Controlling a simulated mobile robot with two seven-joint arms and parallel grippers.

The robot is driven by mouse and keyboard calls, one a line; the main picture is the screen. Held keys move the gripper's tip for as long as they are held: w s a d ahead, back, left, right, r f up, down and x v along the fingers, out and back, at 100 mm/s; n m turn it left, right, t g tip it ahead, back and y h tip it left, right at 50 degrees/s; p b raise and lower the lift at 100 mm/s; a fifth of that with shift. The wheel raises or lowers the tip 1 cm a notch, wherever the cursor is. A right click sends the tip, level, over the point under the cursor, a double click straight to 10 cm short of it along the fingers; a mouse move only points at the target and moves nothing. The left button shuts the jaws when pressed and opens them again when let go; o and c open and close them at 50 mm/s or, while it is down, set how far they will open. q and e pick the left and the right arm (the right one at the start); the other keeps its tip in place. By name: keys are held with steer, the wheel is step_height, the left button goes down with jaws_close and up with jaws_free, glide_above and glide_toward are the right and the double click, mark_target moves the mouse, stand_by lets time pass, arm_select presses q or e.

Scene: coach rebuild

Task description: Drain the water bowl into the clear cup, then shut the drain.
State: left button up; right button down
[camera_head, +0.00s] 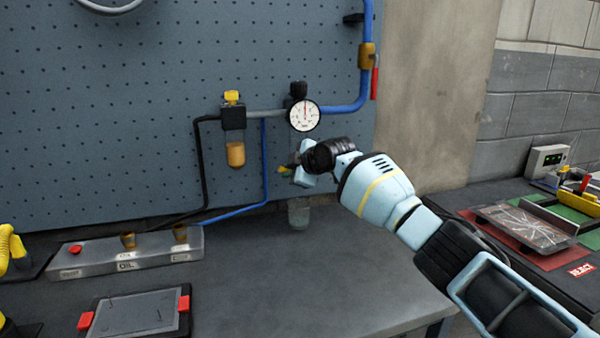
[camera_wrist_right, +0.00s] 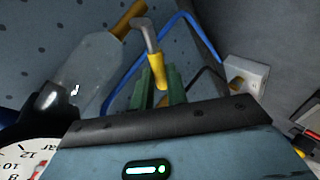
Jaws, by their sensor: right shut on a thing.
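The water bowl hangs under the round gauge (camera_head: 304,115), mostly hidden behind my right gripper in the head view. In the right wrist view it is a clear bowl (camera_wrist_right: 85,68) with a brass drain (camera_wrist_right: 128,17) at its end. A bent silver lever with a yellow grip (camera_wrist_right: 156,72) comes from the drain. My right gripper (camera_head: 289,168) is shut on this yellow grip, between its green fingers. The clear cup (camera_head: 299,214) stands upright on the bench below the gripper. Its water level is not clear. My left gripper is out of view.
An amber bowl (camera_head: 235,154) with a yellow knob hangs left of the gauge. Black and blue hoses run down to a grey oil block (camera_head: 130,258). A dark tray (camera_head: 135,315) with red clips lies in front.

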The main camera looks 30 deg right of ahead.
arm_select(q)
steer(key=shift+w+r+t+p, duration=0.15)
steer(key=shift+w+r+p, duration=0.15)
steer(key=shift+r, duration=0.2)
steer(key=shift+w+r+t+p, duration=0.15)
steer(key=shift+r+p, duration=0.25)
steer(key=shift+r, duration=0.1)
arm_select(e)
steer(key=f+n+h, duration=0.1)
steer(key=a+f+n+g+h, duration=0.1)
steer(key=h, duration=0.1)
steer(key=shift+w+f+n, duration=0.1)
steer(key=shift+n, duration=0.2)
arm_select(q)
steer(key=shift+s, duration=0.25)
arm_select(e)
steer(key=shift+f, duration=0.1)
steer(key=c, duration=1.4)
jaws_free()
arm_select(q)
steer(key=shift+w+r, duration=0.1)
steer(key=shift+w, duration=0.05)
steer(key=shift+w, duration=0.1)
